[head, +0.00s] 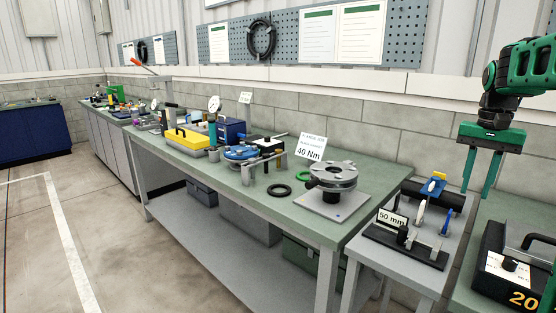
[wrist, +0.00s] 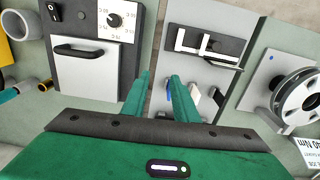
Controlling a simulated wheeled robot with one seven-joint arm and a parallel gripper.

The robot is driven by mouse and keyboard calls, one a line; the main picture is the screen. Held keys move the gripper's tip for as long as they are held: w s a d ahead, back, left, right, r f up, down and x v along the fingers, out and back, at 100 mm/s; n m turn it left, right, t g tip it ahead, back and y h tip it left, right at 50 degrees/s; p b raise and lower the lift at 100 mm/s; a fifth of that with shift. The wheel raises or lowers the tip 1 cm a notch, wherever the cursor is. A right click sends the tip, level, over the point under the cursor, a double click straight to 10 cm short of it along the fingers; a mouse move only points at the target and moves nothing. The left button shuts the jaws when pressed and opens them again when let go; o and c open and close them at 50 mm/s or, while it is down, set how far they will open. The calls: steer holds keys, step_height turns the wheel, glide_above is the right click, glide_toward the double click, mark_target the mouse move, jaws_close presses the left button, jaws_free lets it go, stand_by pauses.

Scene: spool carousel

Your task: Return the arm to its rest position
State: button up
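My green gripper (head: 480,182) hangs in the air at the upper right of the head view, fingers pointing down. It is above and slightly right of a small grey stand with a black fixture. The two fingers are apart with nothing between them. In the wrist view the finger pair (wrist: 161,78) is also parted and empty, with the fixture showing beyond. My arm comes in from the right edge of the head view. Its rest pose is not marked in either view.
The fixture (head: 405,252) has a "50 mm" sign and blue-handled parts. A grey spool device (head: 333,180) stands on the long green bench (head: 290,212). A black-and-grey box with a handle (head: 508,262) is at lower right. The floor at left is clear.

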steer(key=s+a+f+n, duration=0.1)
steer(key=s+a+f, duration=0.3)
steer(key=s, duration=0.4)
steer(key=s+a+f+n, duration=0.1)
steer(key=s+a+f, duration=0.3)
steer(key=s, duration=0.5)
steer(key=s+a+f, duration=0.5)
steer(key=s+f, duration=0.1)
steer(key=s, duration=0.3)
steer(key=shift+s+f+n, duration=0.15)
steer(key=shift+f+n, duration=0.15)
steer(key=shift+n, duration=0.1)
steer(key=shift+a, duration=0.1)
steer(key=shift+w+f, duration=0.25)
steer(key=shift+w, duration=0.35)
